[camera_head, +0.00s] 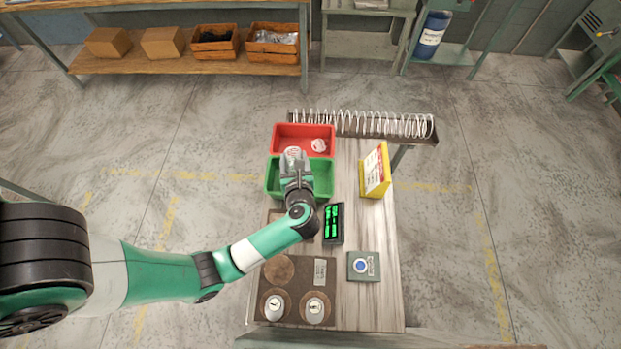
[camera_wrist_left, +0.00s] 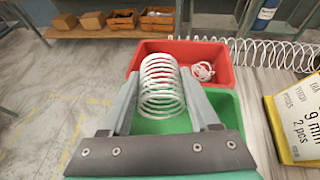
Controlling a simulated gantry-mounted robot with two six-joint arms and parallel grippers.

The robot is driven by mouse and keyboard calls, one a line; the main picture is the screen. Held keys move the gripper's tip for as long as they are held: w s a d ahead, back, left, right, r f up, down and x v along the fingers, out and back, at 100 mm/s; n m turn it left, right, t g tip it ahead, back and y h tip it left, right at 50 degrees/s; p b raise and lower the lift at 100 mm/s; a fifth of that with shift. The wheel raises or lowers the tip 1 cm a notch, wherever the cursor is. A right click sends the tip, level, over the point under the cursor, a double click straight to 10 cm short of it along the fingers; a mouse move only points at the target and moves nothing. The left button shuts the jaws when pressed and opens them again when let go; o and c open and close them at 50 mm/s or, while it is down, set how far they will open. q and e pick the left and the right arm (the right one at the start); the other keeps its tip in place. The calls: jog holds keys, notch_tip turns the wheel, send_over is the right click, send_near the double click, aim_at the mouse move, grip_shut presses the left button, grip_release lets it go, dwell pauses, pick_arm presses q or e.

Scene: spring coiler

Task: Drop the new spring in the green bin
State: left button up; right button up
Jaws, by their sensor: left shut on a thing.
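My left gripper (camera_head: 294,160) is shut on a white coiled spring (camera_head: 292,152). In the left wrist view the spring (camera_wrist_left: 161,86) stands between the two fingers of the gripper (camera_wrist_left: 163,100). In the head view the gripper is over the green bin (camera_head: 325,180) and hides part of it. The green bin's inside also shows around the spring in the left wrist view (camera_wrist_left: 226,106). My right gripper is not in view.
A red bin (camera_head: 284,135) with a white coil (camera_head: 319,145) in it adjoins the green bin's far side. A long spring (camera_head: 365,122) lies on a rail behind. A yellow sign (camera_head: 375,171), a display (camera_head: 333,223) and a blue button box (camera_head: 362,266) are on the table.

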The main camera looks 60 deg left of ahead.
pick_arm(q)
jog(key=shift+s+f, duration=0.1)
jog(key=shift+f+b, duration=0.25)
jog(key=shift+b, duration=0.15)
notch_tip(320, 180, down, 5)
jog(key=b, duration=0.5)
jog(key=shift+f, duration=0.2)
jog(key=shift+r, duration=0.1)
jog(key=o, duration=1.5)
jog(key=shift+c, duration=0.2)
